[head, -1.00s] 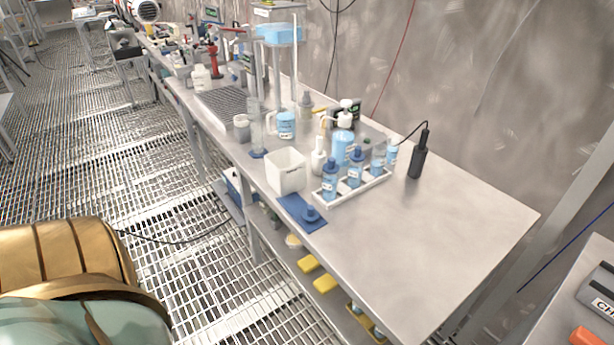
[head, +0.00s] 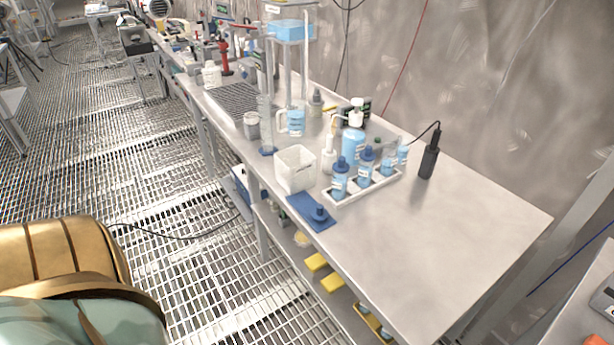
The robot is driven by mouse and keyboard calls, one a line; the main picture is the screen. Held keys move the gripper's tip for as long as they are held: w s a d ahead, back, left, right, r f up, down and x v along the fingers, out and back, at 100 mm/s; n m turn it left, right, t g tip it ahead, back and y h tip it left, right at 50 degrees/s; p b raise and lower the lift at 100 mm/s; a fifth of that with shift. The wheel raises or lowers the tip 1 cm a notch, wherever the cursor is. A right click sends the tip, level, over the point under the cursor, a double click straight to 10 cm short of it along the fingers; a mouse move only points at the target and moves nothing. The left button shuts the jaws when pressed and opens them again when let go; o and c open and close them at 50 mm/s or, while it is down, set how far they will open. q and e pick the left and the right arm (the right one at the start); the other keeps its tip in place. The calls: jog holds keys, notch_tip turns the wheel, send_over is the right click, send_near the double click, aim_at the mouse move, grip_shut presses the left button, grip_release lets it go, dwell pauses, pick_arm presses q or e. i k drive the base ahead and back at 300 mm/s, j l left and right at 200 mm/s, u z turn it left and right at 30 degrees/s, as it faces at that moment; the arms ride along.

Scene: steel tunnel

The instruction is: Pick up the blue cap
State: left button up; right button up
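The blue cap (head: 320,213) lies on a darker blue mat (head: 308,217) near the front edge of the steel bench (head: 440,230). It is a small round cap with a raised knob on top. No gripper shows in the head view. Only a gold and pale green part, probably my own left arm, fills the lower left corner, well apart from the bench.
A white tray (head: 349,196) with several blue bottles stands behind the cap. A white open box (head: 294,170) is behind the mat. A black upright device (head: 430,158) with a cable stands farther right. The bench's right part is bare.

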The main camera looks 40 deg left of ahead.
aim_at(320, 214)
jog(key=j+u, duration=0.1)
jog(key=u, duration=0.25)
jog(key=j+u, duration=0.1)
jog(key=u, duration=0.25)
jog(key=i+j+u, duration=0.1)
jog(key=u, duration=0.3)
